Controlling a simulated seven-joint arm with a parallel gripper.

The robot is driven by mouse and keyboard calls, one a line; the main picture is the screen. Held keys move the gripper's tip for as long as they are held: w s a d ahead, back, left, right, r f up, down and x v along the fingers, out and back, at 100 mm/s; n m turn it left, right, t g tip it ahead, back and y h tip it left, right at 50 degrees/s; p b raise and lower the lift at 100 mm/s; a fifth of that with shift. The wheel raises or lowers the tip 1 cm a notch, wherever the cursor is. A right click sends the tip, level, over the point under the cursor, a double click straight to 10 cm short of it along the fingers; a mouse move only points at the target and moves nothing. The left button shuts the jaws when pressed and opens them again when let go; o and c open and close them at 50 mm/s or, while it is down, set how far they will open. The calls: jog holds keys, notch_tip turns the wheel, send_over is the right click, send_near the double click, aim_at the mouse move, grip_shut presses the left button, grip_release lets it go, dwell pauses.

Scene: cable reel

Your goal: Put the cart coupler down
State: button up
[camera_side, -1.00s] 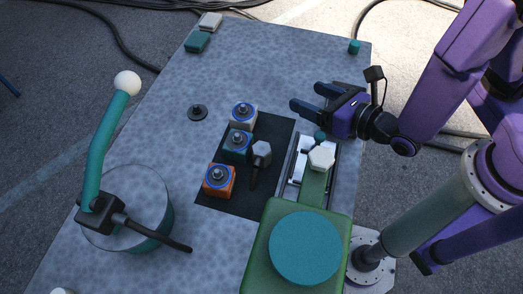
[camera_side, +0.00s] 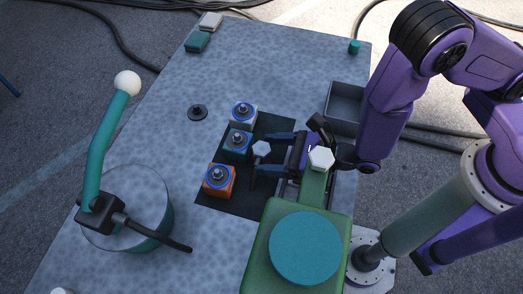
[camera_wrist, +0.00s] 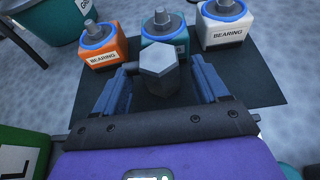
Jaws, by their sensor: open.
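A grey hexagon-headed piece with a dark lower part (camera_side: 261,149), which I take to be the cart coupler, is at the right part of the black mat (camera_side: 233,198). In the wrist view its hexagonal head (camera_wrist: 159,62) shows large between my fingers; its lower end is hidden there. My gripper (camera_side: 268,153) is low over the mat and open, with one blue finger on each side of the piece. In the wrist view the open gripper (camera_wrist: 162,77) shows gaps beside the head; contact lower down cannot be told.
An orange bearing block (camera_side: 219,181), a teal one (camera_side: 237,146) and a white one (camera_side: 242,115) stand left of my gripper. A green box-like body with a teal disc (camera_side: 305,248) is in front. A grey tray (camera_side: 346,100) lies behind. The far tabletop is mostly clear.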

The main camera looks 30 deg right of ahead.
aim_at(268, 150)
jog(key=shift+w+a+f, duration=0.2)
jog(key=shift+w+a, duration=0.1)
jog(key=shift+w, duration=0.1)
jog(key=c, duration=1.2)
jog(key=shift+c, duration=0.2)
jog(key=shift+r, duration=0.1)
notch_tip(268, 150, up, 18)
